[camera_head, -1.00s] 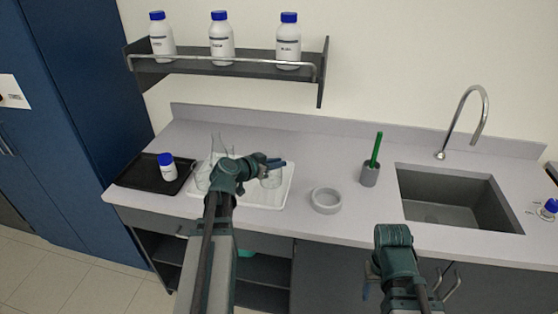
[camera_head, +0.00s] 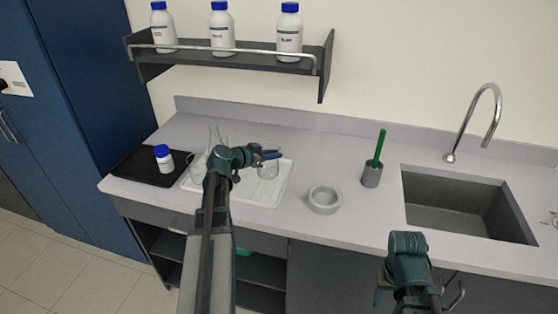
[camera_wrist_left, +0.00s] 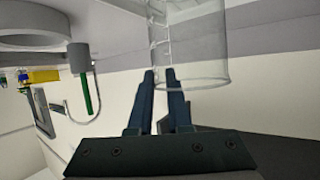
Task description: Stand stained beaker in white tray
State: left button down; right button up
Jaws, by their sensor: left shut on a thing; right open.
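A clear glass beaker (camera_head: 268,170) is at the right part of the white tray (camera_head: 281,190) in the head view. My left gripper (camera_head: 271,154) is at its upper edge. In the left wrist view, the fingertips (camera_wrist_left: 160,76) close on the near wall of the beaker (camera_wrist_left: 203,55), which shows graduation marks. No stain is clear on it. Whether its base touches the tray cannot be told. Other glassware (camera_head: 197,170) stands at the tray's left, partly hidden by my left arm. My right gripper (camera_head: 382,285) is open, low in front of the counter, largely hidden by its wrist.
A black tray (camera_head: 135,168) holding a blue-capped bottle (camera_head: 164,158) lies left of the white tray. A grey ring (camera_head: 325,200), a holder with a green-handled brush (camera_head: 372,172) and the sink (camera_head: 465,205) are to the right. A bottle shelf (camera_head: 230,62) is above.

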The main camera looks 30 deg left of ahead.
pick_arm(q)
jog(key=shift+f, duration=0.2)
jog(key=shift+s+a, duration=0.1)
jog(key=c, duration=1.3)
grip_release()
jog(key=shift+f, duration=0.1)
jog(key=o, duration=0.5)
jog(key=shift+c, duration=0.2)
jog(key=p+v, duration=0.5)
jog(key=v, duration=0.7)
jog(key=shift+r, duration=0.25)
